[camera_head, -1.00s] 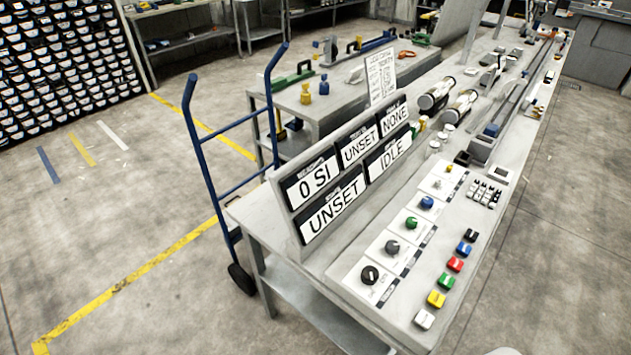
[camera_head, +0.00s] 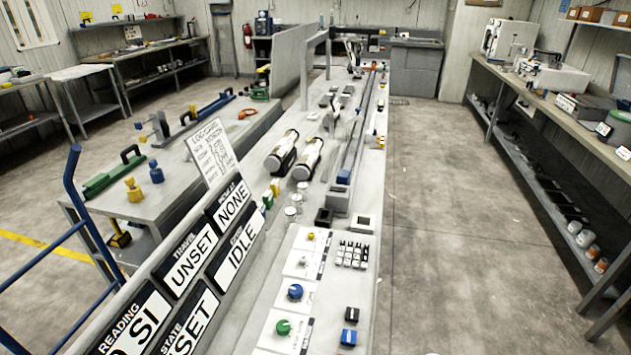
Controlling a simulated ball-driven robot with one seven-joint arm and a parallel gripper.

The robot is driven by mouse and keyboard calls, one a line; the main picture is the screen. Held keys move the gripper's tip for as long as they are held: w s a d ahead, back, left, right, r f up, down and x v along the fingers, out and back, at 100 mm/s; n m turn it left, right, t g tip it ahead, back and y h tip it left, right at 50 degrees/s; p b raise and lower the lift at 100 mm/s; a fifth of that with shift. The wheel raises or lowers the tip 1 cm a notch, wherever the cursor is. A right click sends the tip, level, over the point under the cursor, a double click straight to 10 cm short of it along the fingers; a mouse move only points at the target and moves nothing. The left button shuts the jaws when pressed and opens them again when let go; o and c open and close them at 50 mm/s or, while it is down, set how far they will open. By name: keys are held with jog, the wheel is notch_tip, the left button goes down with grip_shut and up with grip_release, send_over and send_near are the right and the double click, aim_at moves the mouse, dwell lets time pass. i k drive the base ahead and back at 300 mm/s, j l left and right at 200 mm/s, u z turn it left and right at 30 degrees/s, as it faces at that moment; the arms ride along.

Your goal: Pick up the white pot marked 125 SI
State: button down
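I cannot make out a pot marked 125 SI. Several small pale round pots (camera_head: 290,211) stand on the long bench, left of a dark square holder. Any marks on them are too small to read. A few white and orange round containers (camera_head: 588,240) stand on the low shelf at the right, also unreadable. My gripper is not in view.
The long bench (camera_head: 262,290) carries knobs, coloured buttons, two cylinders (camera_head: 283,150) and slanted display panels (camera_head: 190,260). A blue hand truck (camera_head: 75,215) stands at the left. The right-hand bench (camera_head: 540,100) runs along the wall. The floor aisle (camera_head: 450,200) between is clear.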

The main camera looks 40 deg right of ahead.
aim_at(290, 212)
jog(key=i+l+z, duration=0.15)
jog(key=i+l, duration=0.2)
jog(key=l, duration=0.15)
jog(key=i+l+z, duration=0.15)
jog(key=i+l, duration=0.25)
jog(key=l, duration=0.05)
